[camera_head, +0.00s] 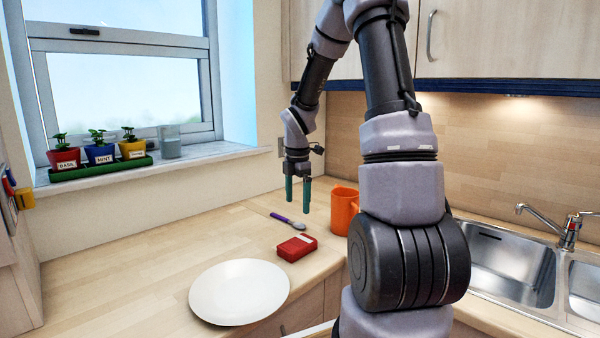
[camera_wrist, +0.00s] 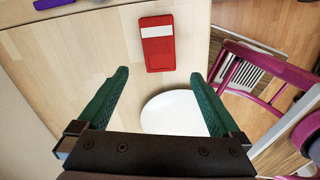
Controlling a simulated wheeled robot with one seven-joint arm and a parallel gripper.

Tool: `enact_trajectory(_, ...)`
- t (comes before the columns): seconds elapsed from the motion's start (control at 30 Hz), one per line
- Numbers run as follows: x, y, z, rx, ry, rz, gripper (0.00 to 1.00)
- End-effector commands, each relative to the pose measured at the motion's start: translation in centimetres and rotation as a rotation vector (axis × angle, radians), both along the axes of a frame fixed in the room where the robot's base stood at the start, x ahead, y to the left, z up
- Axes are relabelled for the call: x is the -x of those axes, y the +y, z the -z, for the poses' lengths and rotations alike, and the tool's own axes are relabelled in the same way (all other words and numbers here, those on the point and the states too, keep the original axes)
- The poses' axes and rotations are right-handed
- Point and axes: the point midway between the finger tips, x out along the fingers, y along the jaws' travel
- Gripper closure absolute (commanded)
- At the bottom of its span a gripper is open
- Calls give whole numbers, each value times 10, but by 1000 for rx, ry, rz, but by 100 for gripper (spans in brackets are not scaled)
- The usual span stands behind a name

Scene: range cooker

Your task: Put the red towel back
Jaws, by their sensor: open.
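A red flat block-like item (camera_head: 297,247) with a pale band lies on the wooden counter near its front edge, behind the plate. I cannot tell whether it is the folded red towel. In the wrist view this red item (camera_wrist: 158,43) lies ahead of the fingertips, with a white band near its far end. My gripper (camera_head: 297,206) is open, with green fingers pointing down, above the counter and apart from the red item. In the wrist view nothing is between the fingers of my gripper (camera_wrist: 160,74).
Potted herbs (camera_head: 101,154) stand on the windowsill. A sink (camera_head: 505,262) is at right. A purple chair (camera_wrist: 262,80) stands beyond the counter edge. The counter's left part is clear.

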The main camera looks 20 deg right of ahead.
Motion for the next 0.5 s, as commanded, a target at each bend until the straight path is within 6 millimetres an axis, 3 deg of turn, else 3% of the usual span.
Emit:
enact_trajectory(0.03, 7, 4, -23, 5, -36, 94, 0)
enact_trajectory(0.2, 43, 21, -93, -48, -155, 554, 0)
enact_trajectory(0.5, 131, 53, -186, -362, -294, 1358, 0)
